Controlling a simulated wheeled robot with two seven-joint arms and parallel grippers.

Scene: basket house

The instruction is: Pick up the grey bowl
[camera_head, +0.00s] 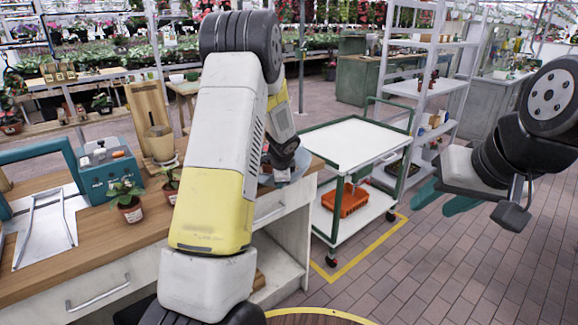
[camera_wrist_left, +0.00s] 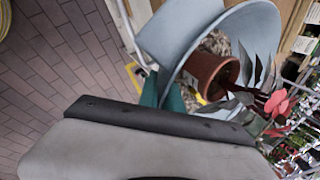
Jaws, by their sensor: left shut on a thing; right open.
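The grey bowl (camera_wrist_left: 182,32) fills the top of the left wrist view, its curved rim close to the teal fingers of my left gripper (camera_wrist_left: 162,92). My left gripper is shut on the bowl at its rim. In the head view the bowl (camera_head: 298,168) shows only in part at the right end of the wooden counter, behind my left arm and gripper (camera_head: 284,166). I cannot tell whether the bowl is clear of the counter. My right gripper (camera_head: 443,198) is open and empty, in the air at the right.
A terracotta pot (camera_wrist_left: 208,74) with a red-flowered plant shows against the bowl; I cannot tell whether it is inside. A white-topped cart (camera_head: 350,145) holds an orange crate (camera_head: 345,200).

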